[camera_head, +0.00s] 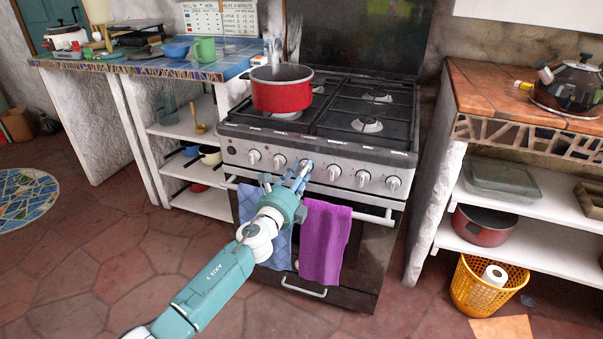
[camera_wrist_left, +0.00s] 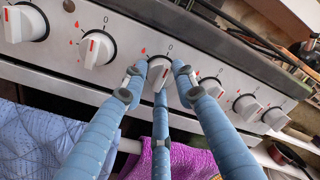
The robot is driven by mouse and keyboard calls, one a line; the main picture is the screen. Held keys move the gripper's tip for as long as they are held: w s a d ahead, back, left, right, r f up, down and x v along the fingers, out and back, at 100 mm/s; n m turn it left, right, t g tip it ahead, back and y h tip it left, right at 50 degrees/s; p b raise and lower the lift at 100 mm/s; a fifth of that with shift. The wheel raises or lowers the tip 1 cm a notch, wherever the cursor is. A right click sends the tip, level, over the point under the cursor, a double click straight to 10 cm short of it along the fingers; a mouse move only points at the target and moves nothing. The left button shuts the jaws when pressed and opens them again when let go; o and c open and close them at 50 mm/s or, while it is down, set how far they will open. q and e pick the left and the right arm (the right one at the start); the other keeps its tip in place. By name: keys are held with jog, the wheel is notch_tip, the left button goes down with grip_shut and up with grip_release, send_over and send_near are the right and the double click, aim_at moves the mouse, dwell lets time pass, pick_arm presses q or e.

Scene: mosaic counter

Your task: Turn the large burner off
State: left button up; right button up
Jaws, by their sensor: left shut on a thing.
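The stove (camera_head: 318,125) has a silver front panel with a row of white knobs, each with a red line. My left gripper (camera_head: 303,172) reaches the panel in front of the third knob from the left. In the left wrist view, its blue fingers (camera_wrist_left: 160,80) are closed around that white knob (camera_wrist_left: 159,72), one on each side and one below. The knob's red line shows between the fingers, with a "0" printed above it. Neighbouring knobs show to the left (camera_wrist_left: 97,48) and right (camera_wrist_left: 210,87). The right gripper is not in view.
A red pot (camera_head: 282,92) stands on the front left of the cooktop. A purple towel (camera_head: 325,243) and a blue towel (camera_head: 279,246) hang from the oven handle (camera_head: 374,217) below my gripper. Counters stand on both sides, with a kettle (camera_head: 574,86) on the right one.

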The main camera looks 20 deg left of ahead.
pick_arm(q)
jog(key=shift+a, duration=0.25)
jog(key=o, duration=1.1)
jog(key=shift+o, duration=0.2)
jog(key=shift+s+d, duration=0.1)
jog(key=s+a, duration=0.1)
jog(key=s, duration=1)
jog(key=shift+s+f, duration=0.3)
jog(key=shift+s, duration=0.05)
jog(key=shift+a, duration=0.1)
